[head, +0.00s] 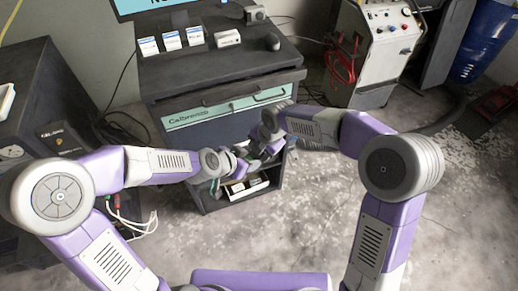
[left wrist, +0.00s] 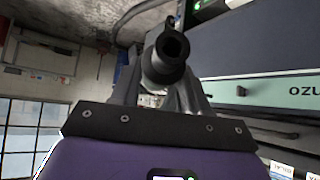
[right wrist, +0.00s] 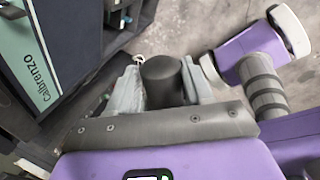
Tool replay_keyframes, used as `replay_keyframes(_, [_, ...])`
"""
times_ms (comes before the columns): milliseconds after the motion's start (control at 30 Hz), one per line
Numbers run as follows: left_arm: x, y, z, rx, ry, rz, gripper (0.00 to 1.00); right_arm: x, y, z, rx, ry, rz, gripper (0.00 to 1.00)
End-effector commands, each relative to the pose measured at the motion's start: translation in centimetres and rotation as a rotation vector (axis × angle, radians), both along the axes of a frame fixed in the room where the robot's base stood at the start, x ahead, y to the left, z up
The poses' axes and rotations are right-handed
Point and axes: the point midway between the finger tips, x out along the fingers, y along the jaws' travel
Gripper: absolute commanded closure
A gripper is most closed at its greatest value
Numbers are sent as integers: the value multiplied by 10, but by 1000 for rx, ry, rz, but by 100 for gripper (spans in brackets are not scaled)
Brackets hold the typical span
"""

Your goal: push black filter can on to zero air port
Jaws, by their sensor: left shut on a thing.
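My left gripper (head: 240,160) is in front of the open lower compartment of the cart. In the left wrist view it is shut on a black cylindrical piece (left wrist: 166,62) with a round opening facing the camera. I cannot tell for sure whether this is the port fitting or the can. My right gripper (head: 268,138) is close beside the left one. In the right wrist view a smooth dark cylinder (right wrist: 162,78), which looks like the black filter can, stands between its fingers. Whether they grip it is unclear. The contact between the two pieces is hidden.
The dark cart (head: 220,85) with a pale green drawer front (head: 215,112) stands right behind the grippers. Its lower tray (head: 258,187) holds small items. A grey machine (head: 372,55) and blue barrel (head: 490,45) stand at the back right. Floor (head: 300,220) is clear at front right.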

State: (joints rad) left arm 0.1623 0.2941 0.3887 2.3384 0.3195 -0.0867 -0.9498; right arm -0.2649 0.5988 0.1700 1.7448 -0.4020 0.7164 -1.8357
Motion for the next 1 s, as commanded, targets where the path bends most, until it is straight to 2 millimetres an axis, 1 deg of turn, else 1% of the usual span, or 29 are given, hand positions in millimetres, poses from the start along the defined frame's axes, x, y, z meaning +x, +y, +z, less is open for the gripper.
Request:
replay_keyframes(33, [-3, -3, -1, 0, 5, -13, 87, 1, 3, 2, 7, -7, 3, 64])
replay_keyframes(167, [-4, -5, -1, 0, 7, -17, 87, 1, 4, 3, 9, -10, 4, 84])
replay_keyframes(200, [-4, -5, -1, 1, 7, -18, 52, 1, 5, 4, 11, -11, 4, 86])
replay_keyframes(367, [-5, -5, -1, 0, 8, -19, 28, 1, 5, 4, 11, -10, 4, 87])
replay_keyframes(400, [-4, -5, -1, 0, 8, -19, 26, 1, 5, 4, 10, -9, 4, 87])
replay_keyframes(733, [-4, -2, 1, -1, 5, -12, 26, 1, 3, 2, 7, -7, 3, 87])
replay_keyframes(1000, [-19, 13, 21, -2, 4, -7, 26, 1, 3, 2, 7, -6, 2, 87])
